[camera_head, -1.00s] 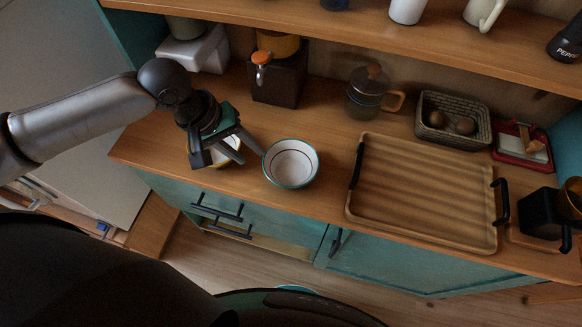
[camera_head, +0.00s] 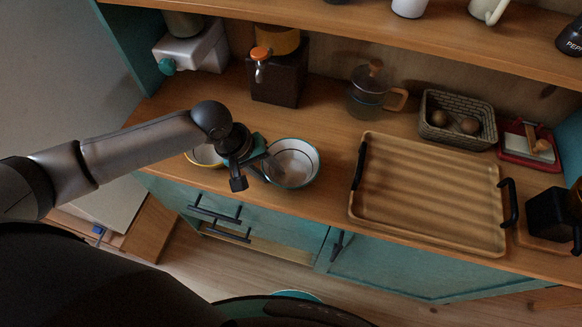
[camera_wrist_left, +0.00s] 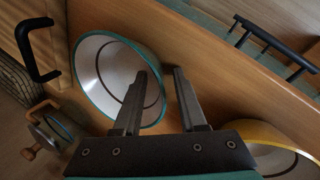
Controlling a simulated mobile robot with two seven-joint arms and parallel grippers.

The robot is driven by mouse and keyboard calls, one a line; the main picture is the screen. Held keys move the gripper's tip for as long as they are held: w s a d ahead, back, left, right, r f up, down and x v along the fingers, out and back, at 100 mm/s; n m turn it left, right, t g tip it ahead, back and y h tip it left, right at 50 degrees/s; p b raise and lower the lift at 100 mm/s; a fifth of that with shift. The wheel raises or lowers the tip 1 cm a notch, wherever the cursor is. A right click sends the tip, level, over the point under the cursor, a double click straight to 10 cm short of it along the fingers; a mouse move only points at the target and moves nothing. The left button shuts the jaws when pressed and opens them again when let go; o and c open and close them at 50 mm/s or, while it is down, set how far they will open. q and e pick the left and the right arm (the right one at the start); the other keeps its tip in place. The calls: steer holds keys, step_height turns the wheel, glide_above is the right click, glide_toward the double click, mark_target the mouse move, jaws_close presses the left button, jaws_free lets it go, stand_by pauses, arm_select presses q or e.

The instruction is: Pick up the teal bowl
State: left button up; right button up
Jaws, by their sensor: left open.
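The teal bowl (camera_head: 297,160), white inside with a teal rim and a dark inner ring, stands upright on the wooden counter. My left gripper (camera_head: 257,178) is open at the bowl's left side. In the left wrist view, the bowl (camera_wrist_left: 100,68) shows at the left, and the open fingers (camera_wrist_left: 163,92) reach toward its rim. One finger overlaps the bowl's inside and the other is outside the rim. I cannot tell whether either touches it. The arm hides part of the bowl's left edge. My right gripper is not in view.
A yellow-rimmed bowl (camera_head: 205,156) stands close on the left, partly behind my arm. A wooden tray (camera_head: 425,190) with black handles lies to the right. A glass pot (camera_head: 367,98) and a dark dispenser (camera_head: 277,82) stand behind. A shelf (camera_head: 390,38) overhangs the back.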

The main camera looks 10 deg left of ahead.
arm_select(q)
jaws_close()
stand_by(1.4)
